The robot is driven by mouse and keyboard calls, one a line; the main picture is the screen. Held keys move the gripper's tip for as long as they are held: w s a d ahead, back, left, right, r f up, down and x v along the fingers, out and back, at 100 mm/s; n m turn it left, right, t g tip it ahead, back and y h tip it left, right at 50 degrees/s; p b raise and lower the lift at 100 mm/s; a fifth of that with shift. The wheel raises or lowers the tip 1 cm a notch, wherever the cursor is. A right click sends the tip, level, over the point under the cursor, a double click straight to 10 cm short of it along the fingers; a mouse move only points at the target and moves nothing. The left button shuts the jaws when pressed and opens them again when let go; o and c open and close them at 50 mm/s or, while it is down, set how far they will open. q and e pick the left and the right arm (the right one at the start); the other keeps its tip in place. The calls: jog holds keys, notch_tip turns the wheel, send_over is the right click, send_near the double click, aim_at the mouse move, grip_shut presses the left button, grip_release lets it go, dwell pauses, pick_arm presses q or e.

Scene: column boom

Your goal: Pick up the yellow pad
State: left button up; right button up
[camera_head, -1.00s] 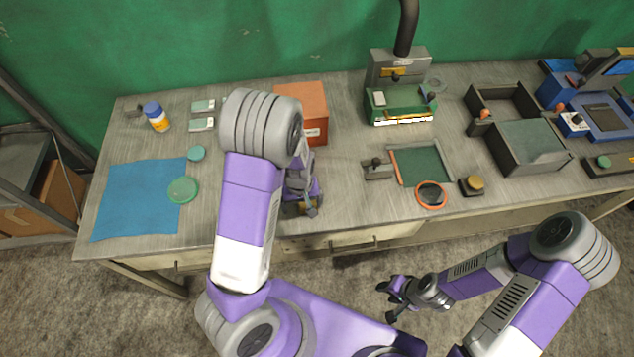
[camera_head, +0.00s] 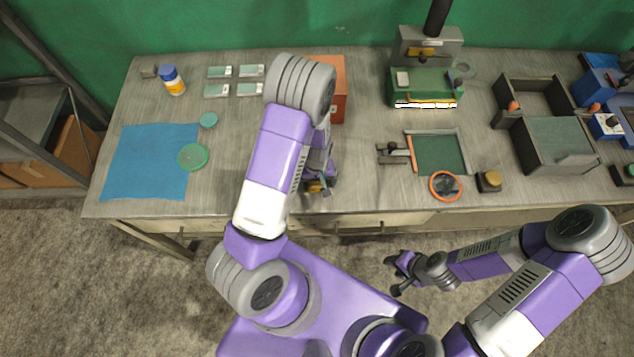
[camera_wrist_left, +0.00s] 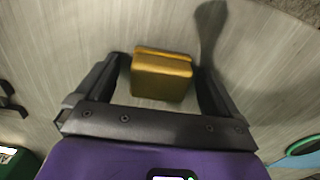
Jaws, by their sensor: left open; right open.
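The yellow pad (camera_wrist_left: 160,76) is a small block on the grey tabletop. In the left wrist view it lies between the two dark fingers of my left gripper (camera_wrist_left: 163,68), with a gap visible on each side. The left gripper is open and not closed on it. In the head view the left gripper (camera_head: 320,184) is over the table's front part, and a bit of the pad (camera_head: 314,187) shows beneath it; the rest is hidden. My right gripper (camera_head: 398,272) is open and empty, in front of the table.
An orange box (camera_head: 339,90) stands behind my left arm. A green tray (camera_head: 438,155), an orange ring (camera_head: 446,186) and a yellow-topped knob (camera_head: 490,180) are to the right.

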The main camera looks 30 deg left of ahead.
pick_arm(q)
jog(key=c, duration=1.1)
jog(key=shift+r, duration=0.15)
jog(key=shift+c, duration=0.2)
notch_tip(320, 180, up, 10)
jog(key=shift+f+p, duration=0.1)
jog(key=shift+p, duration=0.6)
